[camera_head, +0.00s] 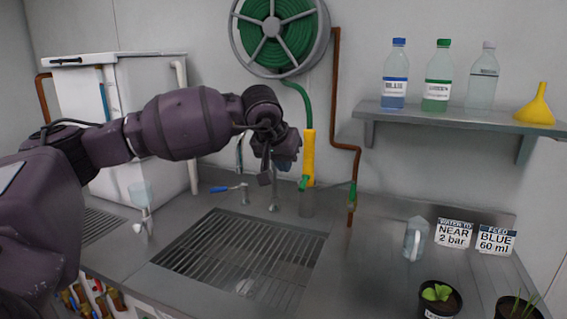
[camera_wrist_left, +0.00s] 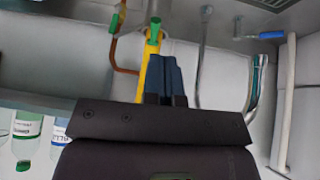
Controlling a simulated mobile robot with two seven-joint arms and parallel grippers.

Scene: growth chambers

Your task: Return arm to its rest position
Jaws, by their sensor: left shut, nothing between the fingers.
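My left arm reaches in from the left in the head view, above the metal counter. My left gripper (camera_head: 268,178) hangs over the back of the sink grate (camera_head: 225,262), near the faucet and left of the yellow hose nozzle. In the left wrist view its dark blue fingers (camera_wrist_left: 163,75) are together and empty, with the yellow nozzle (camera_wrist_left: 150,50) beside them. I cannot tell from these views whether the fingers touch the nozzle. My right gripper is not in view.
A green hose reel (camera_head: 278,32) hangs on the wall. A shelf (camera_head: 450,117) at the right holds a blue bottle (camera_head: 394,75), a green bottle (camera_head: 438,77), a clear bottle and a yellow funnel (camera_head: 537,104). A clear jug (camera_head: 415,238) and potted plants (camera_head: 438,297) stand on the right counter.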

